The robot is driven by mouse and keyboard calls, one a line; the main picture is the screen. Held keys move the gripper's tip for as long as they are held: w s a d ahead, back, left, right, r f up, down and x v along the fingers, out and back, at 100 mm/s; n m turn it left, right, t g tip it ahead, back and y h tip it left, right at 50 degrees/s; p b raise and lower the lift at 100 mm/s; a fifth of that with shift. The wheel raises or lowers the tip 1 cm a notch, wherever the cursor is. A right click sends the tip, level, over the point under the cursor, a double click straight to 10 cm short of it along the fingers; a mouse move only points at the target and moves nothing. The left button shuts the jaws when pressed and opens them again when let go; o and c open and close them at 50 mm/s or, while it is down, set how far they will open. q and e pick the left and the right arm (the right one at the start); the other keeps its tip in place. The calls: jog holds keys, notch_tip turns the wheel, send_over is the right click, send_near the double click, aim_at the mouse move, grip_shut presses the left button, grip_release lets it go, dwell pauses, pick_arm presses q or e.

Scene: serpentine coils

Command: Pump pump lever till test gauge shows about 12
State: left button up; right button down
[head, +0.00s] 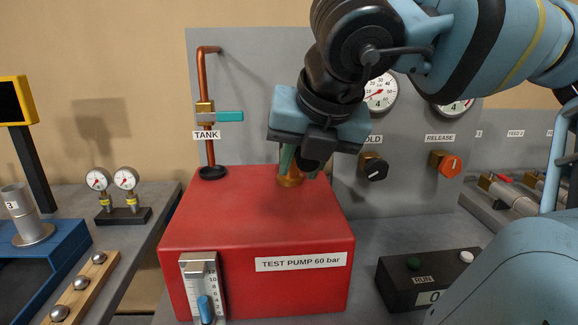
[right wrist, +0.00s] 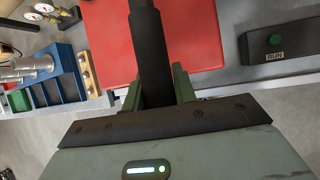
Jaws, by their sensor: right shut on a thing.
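The red pump box (head: 255,220), labelled TEST PUMP 60 bar, stands on the bench. My right gripper (head: 300,165) is above its rear top, pointing down. In the right wrist view its green fingers (right wrist: 157,90) are shut on the black pump lever (right wrist: 150,45). In the head view the gripper hides most of the lever, above a copper-coloured fitting (head: 291,181). A round gauge (head: 381,94) on the grey panel is partly behind my arm; another gauge (head: 455,110) is mostly hidden. Their names and needle readings cannot be made out. My left gripper is out of view.
A black HOLD knob (head: 374,168) and an orange RELEASE knob (head: 446,164) are right of the pump. A teal TANK valve handle (head: 230,116) is at left. A black RUN box (head: 430,277) stands front right, two small gauges (head: 112,180) at left.

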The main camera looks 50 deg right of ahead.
jog(key=shift+f+b, duration=0.8)
jog(key=shift+f, duration=0.05)
jog(key=shift+s+f, duration=0.1)
jog(key=shift+f, duration=0.05)
jog(key=c, duration=1.1)
grip_release()
jog(key=shift+c, duration=0.2)
jog(key=shift+s+a+r, duration=0.1)
jog(key=shift+a+r, duration=0.05)
jog(key=shift+r, duration=0.5)
jog(key=v, duration=0.6)
jog(key=shift+s+a+r, duration=0.2)
jog(key=shift+s, duration=0.1)
